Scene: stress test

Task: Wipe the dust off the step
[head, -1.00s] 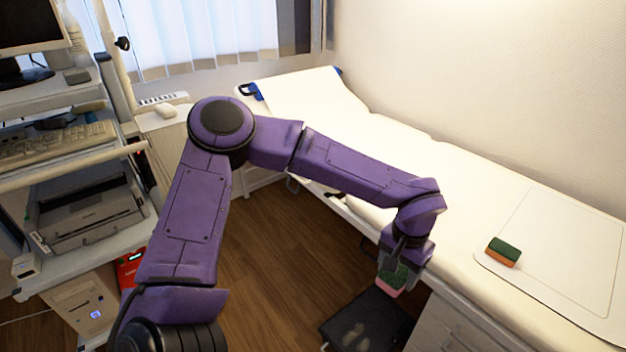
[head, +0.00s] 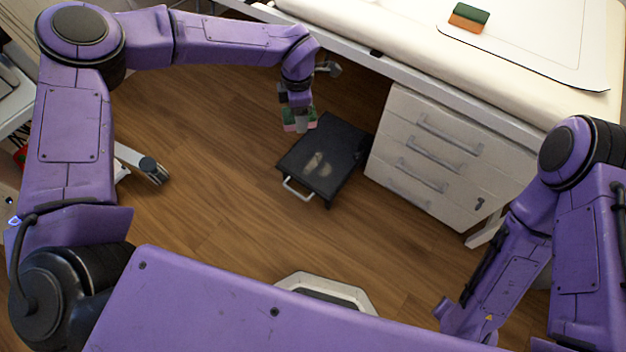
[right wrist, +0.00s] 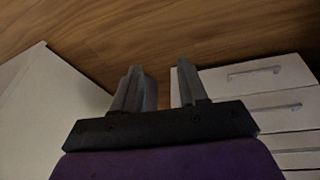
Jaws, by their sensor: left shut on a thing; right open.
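The step (head: 343,147) is a low black stool on the wooden floor. A pale, dusty patch (head: 318,163) lies on its top, left of the middle. My left gripper (head: 298,112) is shut on a green and pink sponge (head: 290,126). The sponge shows at the step's far left corner, and I cannot tell whether it touches the step. A second sponge (head: 468,17), green and orange, lies on the couch. My right gripper is open and empty in the right wrist view (right wrist: 163,88); its fingers are hard to make out in the head view.
A white drawer cabinet (head: 435,160) stands close to the right of the step, under the padded couch (head: 400,45). A grey handle (head: 297,190) sticks out of the step's near side. A castor foot (head: 152,170) stands at left. The floor between is clear.

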